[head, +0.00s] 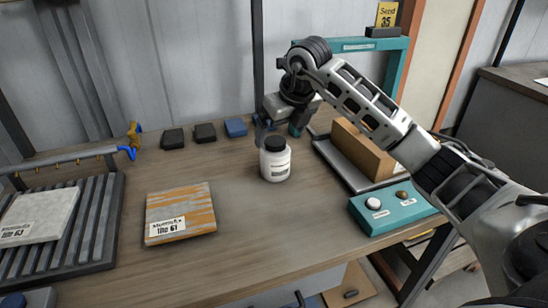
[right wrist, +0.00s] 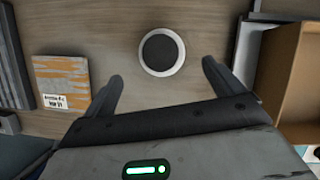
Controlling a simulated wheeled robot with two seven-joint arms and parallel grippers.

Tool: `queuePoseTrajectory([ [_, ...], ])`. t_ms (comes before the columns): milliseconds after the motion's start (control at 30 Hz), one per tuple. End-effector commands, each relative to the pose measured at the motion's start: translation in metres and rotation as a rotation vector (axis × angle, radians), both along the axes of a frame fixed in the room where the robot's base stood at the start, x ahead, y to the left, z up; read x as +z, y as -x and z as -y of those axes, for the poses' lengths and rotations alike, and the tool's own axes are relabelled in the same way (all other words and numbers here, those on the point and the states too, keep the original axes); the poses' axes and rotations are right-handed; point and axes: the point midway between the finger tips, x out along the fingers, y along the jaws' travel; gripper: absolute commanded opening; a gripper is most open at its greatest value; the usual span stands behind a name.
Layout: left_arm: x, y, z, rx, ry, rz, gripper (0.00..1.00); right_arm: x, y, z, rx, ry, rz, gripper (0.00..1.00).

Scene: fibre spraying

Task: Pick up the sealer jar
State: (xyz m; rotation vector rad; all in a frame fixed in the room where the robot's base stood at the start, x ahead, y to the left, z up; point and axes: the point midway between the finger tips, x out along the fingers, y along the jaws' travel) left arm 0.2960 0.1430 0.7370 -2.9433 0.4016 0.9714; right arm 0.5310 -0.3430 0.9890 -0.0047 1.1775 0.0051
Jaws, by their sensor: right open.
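The sealer jar (head: 276,165) is a white jar with a black lid, standing upright on the wooden table in the head view. In the right wrist view the jar (right wrist: 161,52) shows from above, its dark round lid ringed in white. My right gripper (head: 279,128) is open and empty, close above and behind the jar in the head view. In the right wrist view its fingertips (right wrist: 162,75) are spread wide, and the jar lies just beyond them, roughly centred. I see no contact. My left gripper is not in view.
An orange-and-grey tile (head: 180,213) lies left of the jar. A slatted rack (head: 103,222) holds a pale tile (head: 38,217). A cardboard box (head: 362,150) on a tray and a teal button box (head: 392,207) stand right. Small dark and blue blocks line the back.

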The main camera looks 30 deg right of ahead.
Motion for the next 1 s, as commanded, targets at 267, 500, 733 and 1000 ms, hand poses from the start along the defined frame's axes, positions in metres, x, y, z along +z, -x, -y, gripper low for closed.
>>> queuePoseTrajectory([
  [267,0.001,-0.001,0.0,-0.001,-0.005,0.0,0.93,-0.034,-0.014,-0.001,0.001,-0.002,-0.001,0.93],
  [500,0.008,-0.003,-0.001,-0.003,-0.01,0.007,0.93,-0.058,-0.021,0.001,0.001,-0.004,-0.005,0.93],
  [733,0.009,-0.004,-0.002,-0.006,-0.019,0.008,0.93,-0.083,-0.031,0.002,0.002,-0.002,-0.001,0.93],
  [1000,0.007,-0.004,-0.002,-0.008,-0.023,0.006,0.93,-0.085,-0.032,0.003,0.002,-0.001,0.001,0.91],
])
